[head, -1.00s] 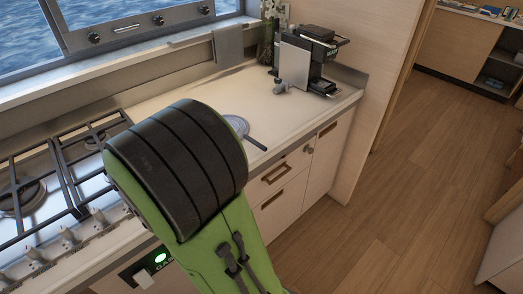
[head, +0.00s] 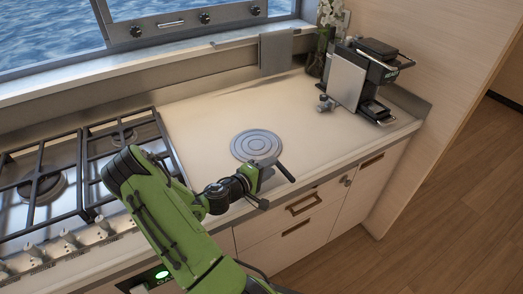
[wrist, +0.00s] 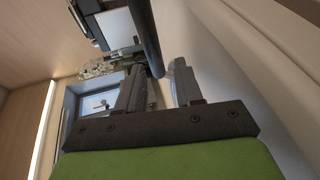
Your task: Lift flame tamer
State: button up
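The flame tamer is a round grey ringed disc (head: 256,144) lying flat on the pale worktop, right of the stove. Its dark handle (head: 286,172) points toward the front edge of the worktop. My gripper (head: 266,172) is low at the front of the worktop, beside the handle. In the wrist view the two fingers (wrist: 158,88) stand apart with a gap between them. The dark handle (wrist: 146,35) runs down from the top toward that gap. I cannot tell whether a finger touches it; the head view partly hides the contact.
A gas stove (head: 75,180) with black grates is at the left. A black and silver coffee machine (head: 359,76) stands at the back right, near a vase of flowers (head: 325,40). Worktop around the disc is clear.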

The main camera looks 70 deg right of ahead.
jog(key=x, duration=0.6)
jog(key=shift+r, duration=0.2)
grip_shut()
